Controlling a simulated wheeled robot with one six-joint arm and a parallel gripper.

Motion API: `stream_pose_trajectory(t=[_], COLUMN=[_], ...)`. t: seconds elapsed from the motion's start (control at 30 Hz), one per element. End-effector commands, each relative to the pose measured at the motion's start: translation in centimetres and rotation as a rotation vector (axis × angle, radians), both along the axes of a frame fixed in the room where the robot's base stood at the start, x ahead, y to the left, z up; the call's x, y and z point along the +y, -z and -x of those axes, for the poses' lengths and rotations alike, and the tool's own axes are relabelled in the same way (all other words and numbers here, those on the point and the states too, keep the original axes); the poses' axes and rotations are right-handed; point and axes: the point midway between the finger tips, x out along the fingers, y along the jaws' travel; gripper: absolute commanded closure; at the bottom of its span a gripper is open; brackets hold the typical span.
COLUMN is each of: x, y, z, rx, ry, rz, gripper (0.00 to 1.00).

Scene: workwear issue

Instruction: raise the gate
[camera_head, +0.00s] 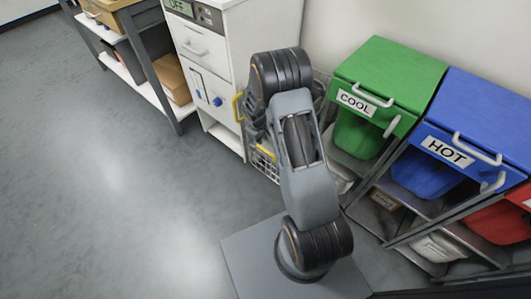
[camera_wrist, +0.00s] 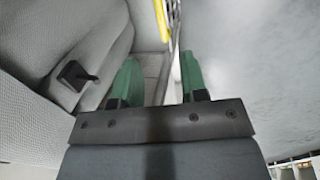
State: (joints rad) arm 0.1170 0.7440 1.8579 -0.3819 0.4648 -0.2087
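My gripper (camera_wrist: 159,82) shows two green fingers held apart in the wrist view, with nothing seen between them but a pale surface behind. A yellow bar (camera_wrist: 163,18) stands beyond the fingertips at the top of that view, apart from them. In the head view my arm hides most of the gripper. A yellow handle (camera_head: 238,106) shows at the left of my arm, by the white cabinet's side. A wire basket (camera_head: 264,165) with a yellow strip shows lower down, partly behind my arm. I cannot tell which part is the gate.
The white cabinet (camera_head: 212,65) with an "OFF" display stands behind my arm. A green COOL bin (camera_head: 400,65) and a blue HOT bin (camera_head: 480,110) stand right on a rack, with a red bin (camera_head: 500,222) beyond. A dark knob (camera_wrist: 75,75) shows in the wrist view. Floor is clear left.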

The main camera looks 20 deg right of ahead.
Motion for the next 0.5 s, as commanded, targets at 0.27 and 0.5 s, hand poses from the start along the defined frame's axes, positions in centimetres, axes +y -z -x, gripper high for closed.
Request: stream_pose_trajectory(t=[0.27,0.5], x=[-1.0,-1.7], y=[5.7,9.5], z=[-0.3,-0.6], rx=[0.004,0.004], ry=[0.003,0.002], rz=[-0.001,-0.002], gripper=[0.6,0.6])
